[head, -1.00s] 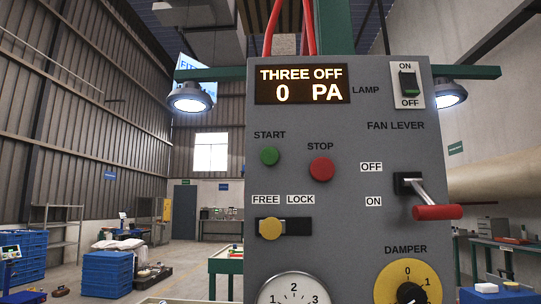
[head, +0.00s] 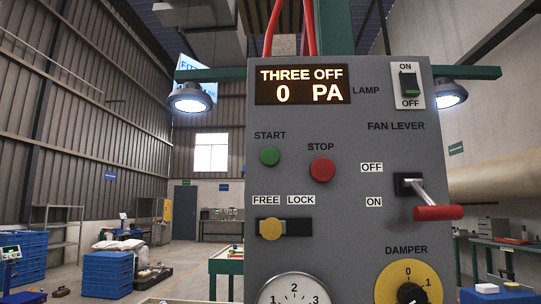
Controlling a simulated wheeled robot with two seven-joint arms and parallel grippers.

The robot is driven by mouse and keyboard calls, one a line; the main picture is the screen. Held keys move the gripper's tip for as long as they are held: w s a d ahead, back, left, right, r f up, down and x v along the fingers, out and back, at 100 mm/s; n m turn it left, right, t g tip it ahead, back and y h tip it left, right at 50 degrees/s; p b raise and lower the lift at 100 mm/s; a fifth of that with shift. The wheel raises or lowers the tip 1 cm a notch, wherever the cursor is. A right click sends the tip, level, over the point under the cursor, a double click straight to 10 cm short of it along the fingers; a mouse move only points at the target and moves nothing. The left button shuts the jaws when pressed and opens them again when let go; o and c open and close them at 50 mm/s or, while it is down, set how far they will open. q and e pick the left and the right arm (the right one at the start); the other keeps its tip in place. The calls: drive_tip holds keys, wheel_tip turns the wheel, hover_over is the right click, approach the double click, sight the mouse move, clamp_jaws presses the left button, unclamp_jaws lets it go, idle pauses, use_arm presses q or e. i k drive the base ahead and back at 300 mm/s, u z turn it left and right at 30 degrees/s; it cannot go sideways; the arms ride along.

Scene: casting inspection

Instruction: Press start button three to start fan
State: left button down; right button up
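A grey control panel (head: 340,210) stands close in front of me. Its display (head: 302,84) reads "THREE OFF" and "0 PA". A green button (head: 270,156) sits under the label START, and a larger red button (head: 322,169) sits under STOP. The fan lever (head: 432,206) with its red handle points down, its handle a little below the ON label. The yellow knob (head: 271,229) of the slide is at the FREE end. Neither of my grippers shows in the head view.
The lamp switch (head: 409,85) is at the panel's top right. A gauge (head: 294,290) and the yellow damper dial (head: 407,283) are at the bottom, partly cut off. Blue crates (head: 107,274) stand on the floor at left. A lamp (head: 191,98) hangs left of the panel.

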sight(269, 157)
drive_tip(key=k, duration=1.2)
drive_tip(key=z, duration=0.55)
drive_tip(key=i, duration=1.35)
drive_tip(key=u, duration=0.6)
